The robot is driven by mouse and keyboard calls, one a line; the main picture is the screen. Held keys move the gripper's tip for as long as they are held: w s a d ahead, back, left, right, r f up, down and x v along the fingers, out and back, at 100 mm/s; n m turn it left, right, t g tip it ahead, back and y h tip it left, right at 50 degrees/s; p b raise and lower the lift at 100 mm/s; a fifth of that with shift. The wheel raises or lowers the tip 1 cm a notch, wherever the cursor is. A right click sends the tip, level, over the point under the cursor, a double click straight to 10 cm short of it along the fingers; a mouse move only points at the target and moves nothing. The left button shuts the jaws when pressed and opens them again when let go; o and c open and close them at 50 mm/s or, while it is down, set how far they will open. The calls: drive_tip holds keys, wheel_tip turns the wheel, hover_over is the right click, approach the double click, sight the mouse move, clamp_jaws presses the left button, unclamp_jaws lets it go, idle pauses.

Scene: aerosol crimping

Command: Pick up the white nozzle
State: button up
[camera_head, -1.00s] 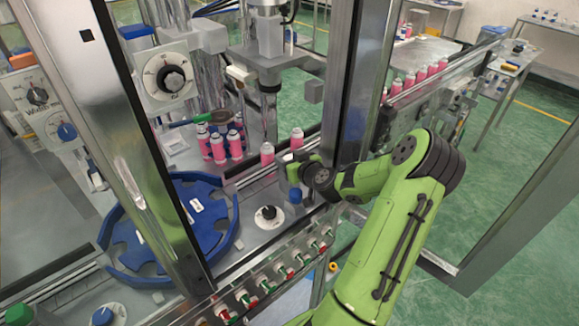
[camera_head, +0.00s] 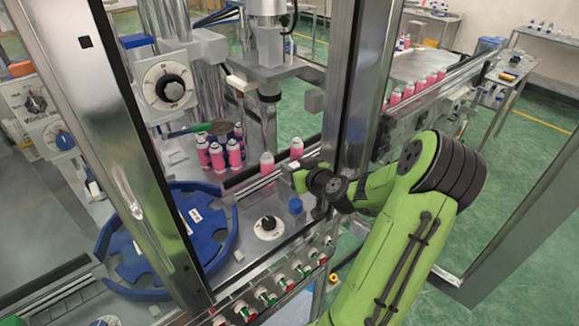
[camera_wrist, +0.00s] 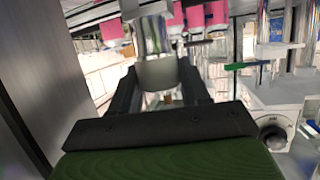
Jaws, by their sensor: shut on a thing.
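In the wrist view my gripper (camera_wrist: 158,92) is shut on a pale, rounded piece, which I take for the white nozzle (camera_wrist: 158,73). A shiny, clear or metallic cylinder (camera_wrist: 150,32) shows directly above it in the picture; I cannot tell whether the two are joined. In the head view my arm reaches in from the lower right, and its wrist is beside the frame post. The fingertips and the held piece cannot be made out there.
Pink cans (camera_head: 217,158) stand in a group behind the blue round fixture (camera_head: 228,245). Two more pink cans (camera_head: 267,164) stand near my wrist. A metal post (camera_head: 345,95) rises close behind my arm. Knobs and buttons (camera_head: 266,297) line the front panel.

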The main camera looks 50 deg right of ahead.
drive_tip(key=s+a+b, duration=0.4)
drive_tip(key=s+b, duration=0.1)
drive_tip(key=s, duration=0.8)
drive_tip(key=shift+s+a, duration=0.15)
drive_tip(key=shift+s, duration=0.2)
